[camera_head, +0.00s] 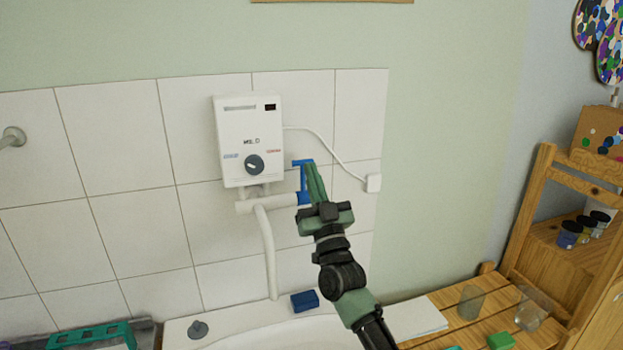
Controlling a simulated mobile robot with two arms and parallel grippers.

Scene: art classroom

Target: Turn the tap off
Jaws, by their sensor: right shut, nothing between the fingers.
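The tap has a blue handle (303,171) at the right end of a white pipe (252,204), under a white water heater (248,140) on the tiled wall. The spout pipe (268,250) runs down from it towards the white sink (235,324). My right gripper (315,178) is shut with its green fingers pointing up, just right of the blue handle. It overlaps the handle's edge in the picture; I cannot tell whether it touches. Part of the handle's lower end is hidden by the gripper. No water stream is clearly visible. My left gripper is not in view.
A blue sponge (305,300) and a grey stopper (198,329) lie on the sink's rim. A white cable runs from the heater to a wall socket (373,183). A wooden counter (461,327) with clear cups (471,302) stands at right. A teal rack (92,335) is at lower left.

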